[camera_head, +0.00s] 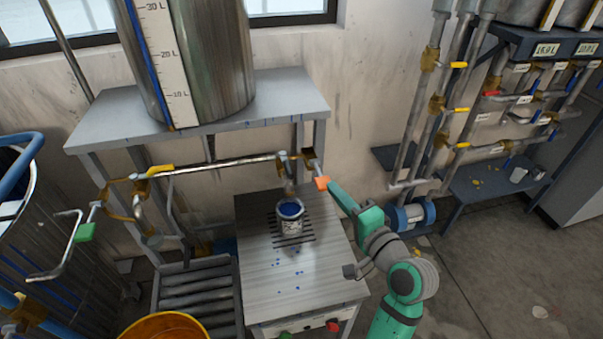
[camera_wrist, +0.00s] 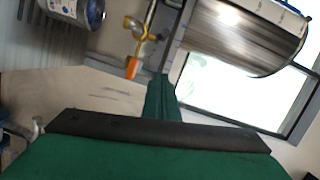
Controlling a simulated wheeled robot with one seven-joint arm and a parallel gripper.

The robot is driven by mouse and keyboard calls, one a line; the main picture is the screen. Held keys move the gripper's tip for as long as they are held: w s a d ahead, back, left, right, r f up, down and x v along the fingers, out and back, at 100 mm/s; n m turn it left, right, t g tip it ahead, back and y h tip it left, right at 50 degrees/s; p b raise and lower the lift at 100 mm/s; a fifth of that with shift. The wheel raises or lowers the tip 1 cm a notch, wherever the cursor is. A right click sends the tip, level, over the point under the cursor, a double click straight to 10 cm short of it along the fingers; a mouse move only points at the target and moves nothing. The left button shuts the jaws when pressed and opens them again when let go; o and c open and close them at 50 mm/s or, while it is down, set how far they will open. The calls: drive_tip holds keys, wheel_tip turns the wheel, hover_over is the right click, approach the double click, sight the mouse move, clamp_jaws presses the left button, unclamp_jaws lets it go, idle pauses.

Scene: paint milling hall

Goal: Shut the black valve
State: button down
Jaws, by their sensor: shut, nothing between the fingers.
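I cannot make out a valve with a black handle in either view. The nearest valve has an orange handle (camera_head: 322,183) at the right end of the pipe below the tank; it also shows in the wrist view (camera_wrist: 131,67). My gripper (camera_head: 334,190) is just right of that handle in the head view. In the wrist view my gripper (camera_wrist: 160,82) is shut and empty, its tips beside the orange handle, with a small gap in the picture. Whether they touch cannot be told. Another valve on this pipe has a yellow handle (camera_head: 160,170).
An open can of blue paint (camera_head: 290,216) stands on the grey table (camera_head: 262,262) below the pipe. A large tank (camera_head: 215,60) stands on a shelf (camera_head: 95,122). A green-handled valve (camera_head: 85,232) is at left. Pipes (camera_head: 408,140) with several coloured handles run along the right wall.

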sight(286, 164)
drive_tip(key=shift+d+r, duration=0.1)
drive_tip(key=shift+d, duration=0.05)
drive_tip(key=w+a+f, duration=0.1)
drive_tip(key=w+a, duration=0.7)
drive_tip(key=shift+w+f, duration=0.15)
drive_tip(key=shift+w, duration=0.2)
drive_tip(key=shift+d+h, duration=0.3)
idle(0.5)
